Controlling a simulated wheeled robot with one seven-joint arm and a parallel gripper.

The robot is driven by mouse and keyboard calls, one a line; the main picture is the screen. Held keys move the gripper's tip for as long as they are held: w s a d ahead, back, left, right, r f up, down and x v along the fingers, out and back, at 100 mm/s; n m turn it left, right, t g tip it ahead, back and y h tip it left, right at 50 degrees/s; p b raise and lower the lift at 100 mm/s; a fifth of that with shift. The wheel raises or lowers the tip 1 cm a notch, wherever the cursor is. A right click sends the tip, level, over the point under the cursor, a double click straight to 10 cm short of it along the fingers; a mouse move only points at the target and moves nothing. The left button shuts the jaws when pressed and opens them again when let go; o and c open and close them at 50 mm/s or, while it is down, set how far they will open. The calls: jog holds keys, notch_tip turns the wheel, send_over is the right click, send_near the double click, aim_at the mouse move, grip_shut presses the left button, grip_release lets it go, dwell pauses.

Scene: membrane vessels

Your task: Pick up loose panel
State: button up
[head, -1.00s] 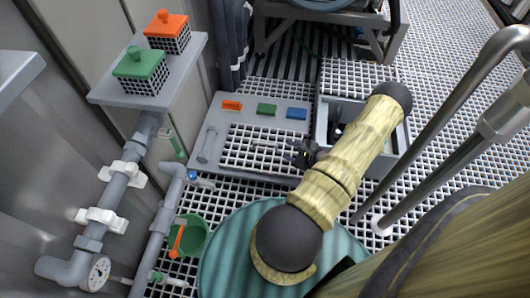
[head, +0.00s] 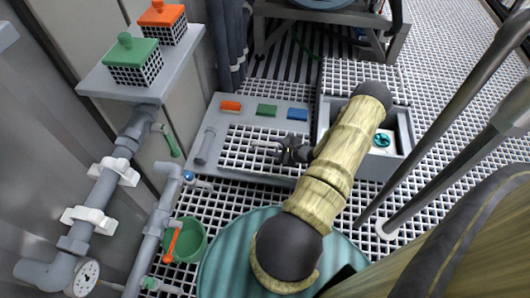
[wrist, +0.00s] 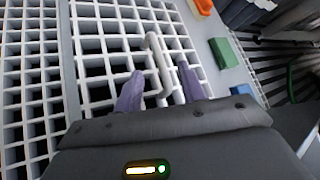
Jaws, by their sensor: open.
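The loose panel is probably the white grating (head: 235,152) set in a grey frame on the floor. It has a pale bar handle (head: 264,143), which shows large in the wrist view (wrist: 157,58). My gripper (head: 284,150) is open and low over the right part of the grating. In the wrist view my purple fingers (wrist: 160,78) lie on either side of the handle's near part, with space between. I cannot tell how far above the grating the fingertips are.
Orange (head: 231,106), green (head: 267,110) and blue (head: 297,114) blocks sit along the frame's back edge. An open grey box (head: 397,165) holding a teal round part lies right, partly behind my arm. Pipes (head: 100,190) and a green bucket (head: 188,243) stand left.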

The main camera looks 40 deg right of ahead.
aim_at(267, 145)
jog(key=b+x, duration=0.2)
jog(key=x, duration=0.1)
jog(key=shift+f+b, duration=0.3)
jog(key=shift+f, duration=0.05)
jog(key=shift+w+f, duration=0.1)
jog(key=shift+w, duration=0.45)
jog(key=shift+a, duration=0.1)
grip_shut()
dwell(0.9)
